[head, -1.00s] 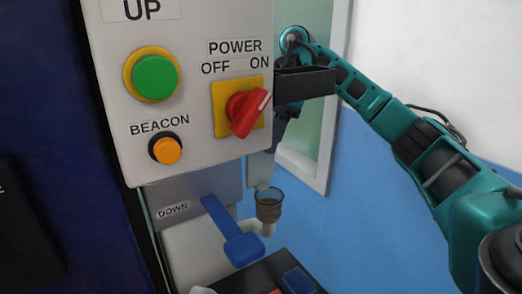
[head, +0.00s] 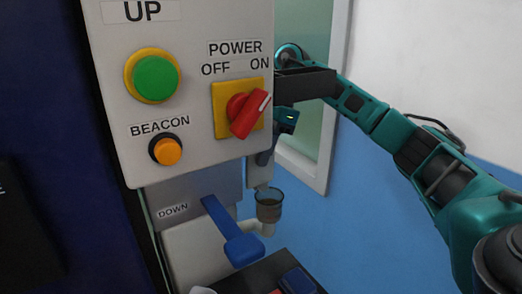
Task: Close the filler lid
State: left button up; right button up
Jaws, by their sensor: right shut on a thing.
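The filler (head: 268,210) is a small brownish see-through cup on a pale neck, below the right corner of the control box. A pale grey upright piece (head: 256,174), which looks like the filler lid, stands above the cup's back rim; the cup's mouth is uncovered. My right arm reaches in from the right and bends down behind the box. My right gripper (head: 265,157) is at this grey piece and shut on it; the box edge hides part of the jaws. My left gripper is not in view.
The control box (head: 200,160) carries a green button (head: 155,77), an orange beacon button (head: 166,150) and a red power switch (head: 248,114). A blue lever (head: 232,232) is left of the filler. Right of the filler is clear.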

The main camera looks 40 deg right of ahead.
grip_shut()
jog(key=shift+s+f+t+b, duration=0.3)
jog(key=shift+b, duration=0.7)
jog(key=shift+s+r+t+b, duration=0.2)
jog(key=shift+s+t+b, duration=0.1)
jog(key=shift+b, duration=0.1)
jog(key=o, duration=0.8)
grip_release()
jog(key=shift+c, duration=0.2)
jog(key=shift+r, duration=0.1)
